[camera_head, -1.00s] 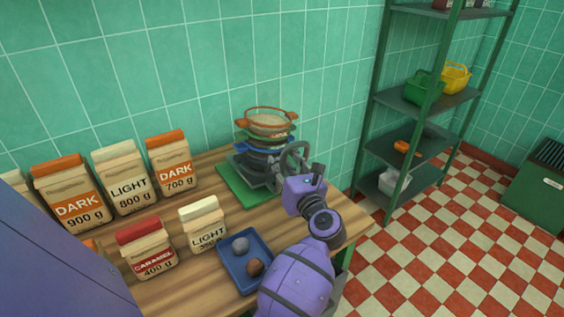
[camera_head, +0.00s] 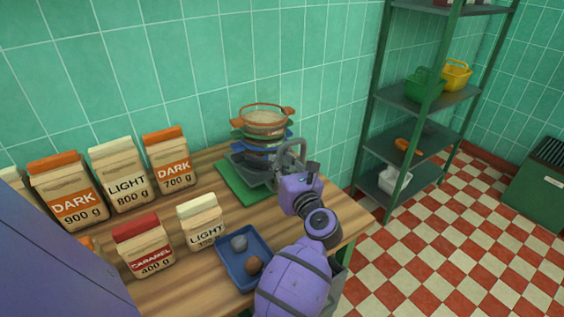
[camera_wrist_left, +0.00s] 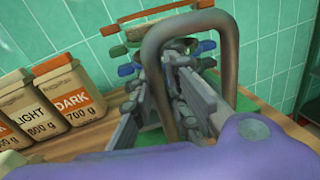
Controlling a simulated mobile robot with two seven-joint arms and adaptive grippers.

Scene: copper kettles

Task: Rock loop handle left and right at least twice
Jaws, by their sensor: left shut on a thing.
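The exact contact and the loop's lower end are partly hidden by the gripper and wrist. My right gripper is not in view.
Bags (camera_head: 122,182) stand at the left. A blue tray (camera_head: 228,268) with two round lumps lies in front. A green shelf rack (camera_head: 380,125) stands right of the table.

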